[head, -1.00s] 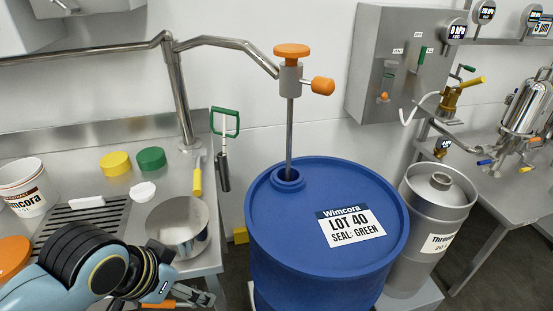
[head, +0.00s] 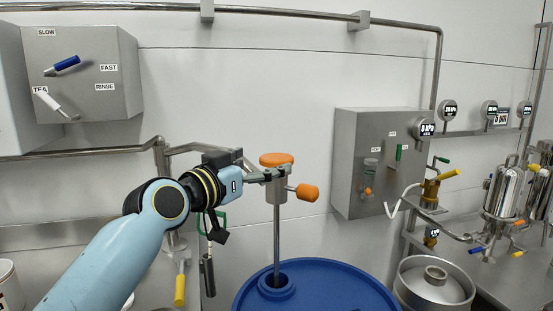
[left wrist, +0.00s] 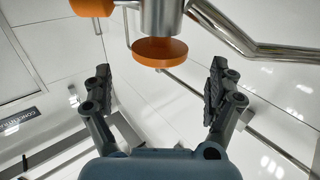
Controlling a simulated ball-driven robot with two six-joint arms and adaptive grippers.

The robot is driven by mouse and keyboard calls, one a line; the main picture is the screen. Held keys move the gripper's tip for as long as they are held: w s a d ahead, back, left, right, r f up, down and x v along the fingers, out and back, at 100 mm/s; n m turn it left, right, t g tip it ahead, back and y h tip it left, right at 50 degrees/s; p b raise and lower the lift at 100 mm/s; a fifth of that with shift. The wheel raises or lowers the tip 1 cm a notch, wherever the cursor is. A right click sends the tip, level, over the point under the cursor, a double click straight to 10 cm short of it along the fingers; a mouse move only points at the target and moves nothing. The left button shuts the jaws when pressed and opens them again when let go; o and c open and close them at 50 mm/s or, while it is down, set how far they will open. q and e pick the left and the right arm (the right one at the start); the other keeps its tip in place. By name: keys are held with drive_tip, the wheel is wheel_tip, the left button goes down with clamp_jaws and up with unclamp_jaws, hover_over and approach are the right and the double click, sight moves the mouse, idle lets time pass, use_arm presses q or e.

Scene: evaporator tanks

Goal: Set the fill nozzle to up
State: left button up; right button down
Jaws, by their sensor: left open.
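The likely fill nozzle is a grey head (head: 279,189) with an orange cap (head: 276,159) on top and an orange side knob (head: 307,191) pointing right. Its steel pipe (head: 277,240) stands upright in the bung of the blue drum (head: 330,282). My left gripper (head: 282,172) is open at the height of the cap and overlaps the head in the head view. In the left wrist view, the open fingers (left wrist: 160,88) stand either side of the cap (left wrist: 160,53), with no clear contact. The fingers partly hide the head. My right gripper is not in view.
A steel pipe arm (head: 200,150) runs along the wall behind my left arm. A grey wall box (head: 384,160) and a steel keg (head: 434,283) stand to the right. A control box with levers (head: 82,75) hangs at the upper left.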

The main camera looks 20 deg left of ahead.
sight(286, 154)
use_arm(q)
drive_tip(key=x, duration=0.4)
drive_tip(key=shift+w+d, duration=0.1)
drive_tip(key=shift+w, duration=0.3)
drive_tip(key=shift+w+d, duration=0.2)
drive_tip(key=shift+w, duration=0.5)
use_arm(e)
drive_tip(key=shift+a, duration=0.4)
